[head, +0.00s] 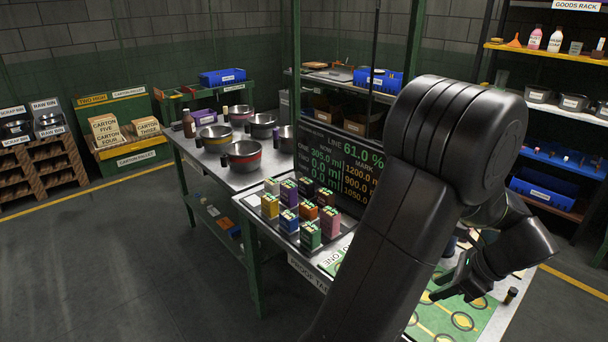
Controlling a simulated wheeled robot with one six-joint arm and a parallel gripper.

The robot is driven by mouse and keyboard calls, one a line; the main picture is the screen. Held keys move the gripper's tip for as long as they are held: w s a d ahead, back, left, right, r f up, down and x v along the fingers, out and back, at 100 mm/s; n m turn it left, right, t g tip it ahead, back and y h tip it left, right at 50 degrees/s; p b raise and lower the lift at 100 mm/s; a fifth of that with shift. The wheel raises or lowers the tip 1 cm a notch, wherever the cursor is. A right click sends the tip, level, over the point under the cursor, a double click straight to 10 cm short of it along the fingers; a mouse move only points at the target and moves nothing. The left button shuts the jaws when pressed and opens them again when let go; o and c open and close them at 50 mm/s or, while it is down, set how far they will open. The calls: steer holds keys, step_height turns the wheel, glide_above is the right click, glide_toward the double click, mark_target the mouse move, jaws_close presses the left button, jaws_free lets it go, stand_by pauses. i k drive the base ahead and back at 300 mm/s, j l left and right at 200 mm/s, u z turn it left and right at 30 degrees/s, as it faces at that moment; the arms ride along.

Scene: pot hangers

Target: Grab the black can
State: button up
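A black can (306,189) appears to stand in the back row of a cluster of small coloured containers on the table, beside a purple one (289,192). It is small and dark in the head view and partly covered by the orange container (308,211) in front. My gripper (453,295) is at the lower right, over the green mat end of the table, well to the right of the cluster. Its fingers look spread apart, with nothing seen between them. My arm hides part of the table between them.
A display screen (335,165) stands right behind the cluster. Metal bowls (243,156) sit on the table behind to the left. A green mat with ring marks (440,322) and a small black-and-gold item (511,296) lie near my gripper. The floor (120,260) at left is clear.

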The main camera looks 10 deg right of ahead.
mark_target(306, 185)
steer(key=i+j+z, duration=0.5)
steer(key=i+j, duration=1.5)
